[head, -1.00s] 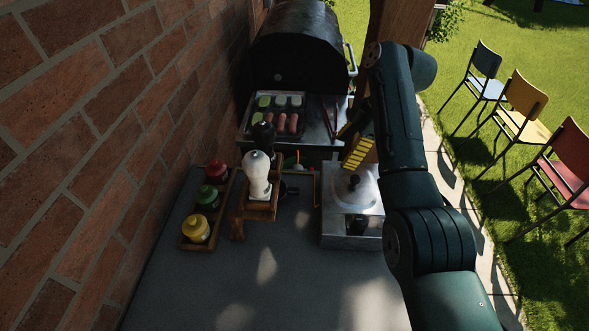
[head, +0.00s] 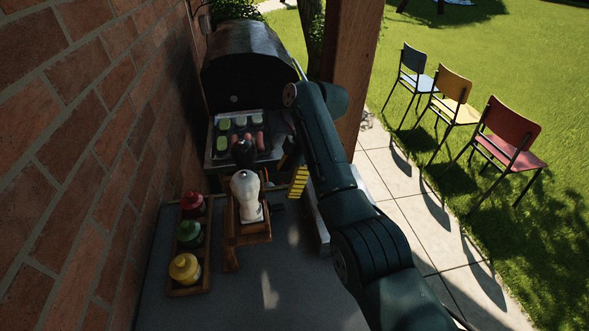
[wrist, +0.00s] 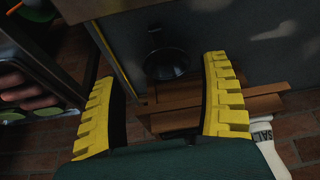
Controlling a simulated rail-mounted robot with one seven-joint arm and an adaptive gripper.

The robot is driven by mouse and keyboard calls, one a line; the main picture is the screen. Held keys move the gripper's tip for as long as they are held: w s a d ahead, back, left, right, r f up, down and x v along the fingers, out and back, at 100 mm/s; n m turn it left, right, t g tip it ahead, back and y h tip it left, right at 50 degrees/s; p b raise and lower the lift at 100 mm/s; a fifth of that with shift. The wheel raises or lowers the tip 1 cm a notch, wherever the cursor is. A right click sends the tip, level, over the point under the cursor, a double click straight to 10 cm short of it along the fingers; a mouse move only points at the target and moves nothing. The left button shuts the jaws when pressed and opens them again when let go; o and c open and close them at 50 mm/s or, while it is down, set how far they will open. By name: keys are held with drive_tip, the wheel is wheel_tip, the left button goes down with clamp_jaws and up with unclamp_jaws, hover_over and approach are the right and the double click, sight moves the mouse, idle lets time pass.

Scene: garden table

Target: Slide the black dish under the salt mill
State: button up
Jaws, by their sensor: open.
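The white salt mill (head: 247,192) stands upright on a raised wooden stand (head: 238,232). Part of it, with its lettering, shows at the lower right of the wrist view (wrist: 264,138). The round black dish (wrist: 165,64) lies on the grey tabletop beside the stand's wooden boards, near the table edge, in the wrist view. I cannot make it out surely in the head view. My gripper (wrist: 160,76) is open and empty, its yellow ridged fingers spread wide. The dish shows between and beyond the fingertips. In the head view my gripper (head: 298,182) is right of the stand.
A grill with food (head: 240,130) is behind. The front tabletop (head: 265,295) is clear.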

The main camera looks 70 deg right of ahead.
sight(275, 207)
drive_tip(key=b+x, duration=0.2)
drive_tip(key=x, duration=0.8)
drive_tip(key=shift+w+a+f, duration=0.1)
drive_tip(key=shift+w+f, duration=0.1)
drive_tip(key=shift+f, duration=0.05)
clamp_jaws()
